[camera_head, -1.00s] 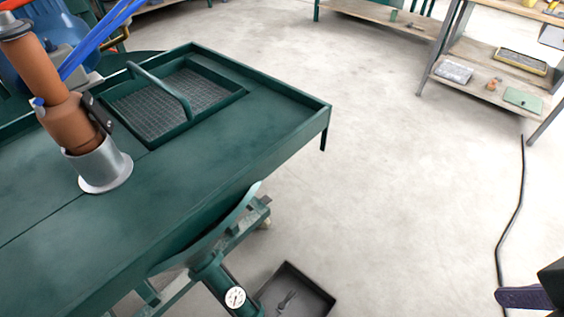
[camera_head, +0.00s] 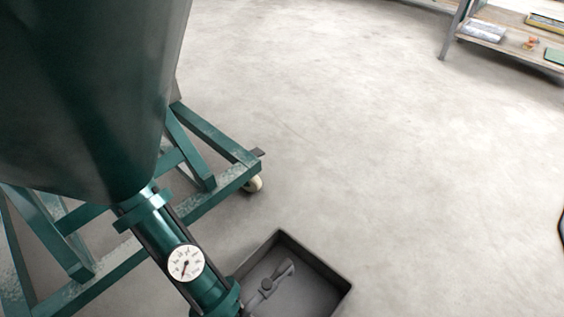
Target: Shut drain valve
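A green drain pipe (camera_head: 165,240) slopes down to the right from the bottom of a large green hopper (camera_head: 90,90). A round white dial gauge (camera_head: 186,263) sits on the pipe. A green flange (camera_head: 222,303) is at its lower end, cut by the bottom edge of the picture. A grey lever-shaped part (camera_head: 272,283) with a round hub shows just right of the flange, against the dark tray (camera_head: 335,275). I cannot tell whether it is the valve's handle or lies in the tray. Neither of my grippers is in view.
The hopper stands on a green frame (camera_head: 215,200) with a caster wheel (camera_head: 253,184). A wooden shelf (camera_head: 505,45) with several items stands at the top right.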

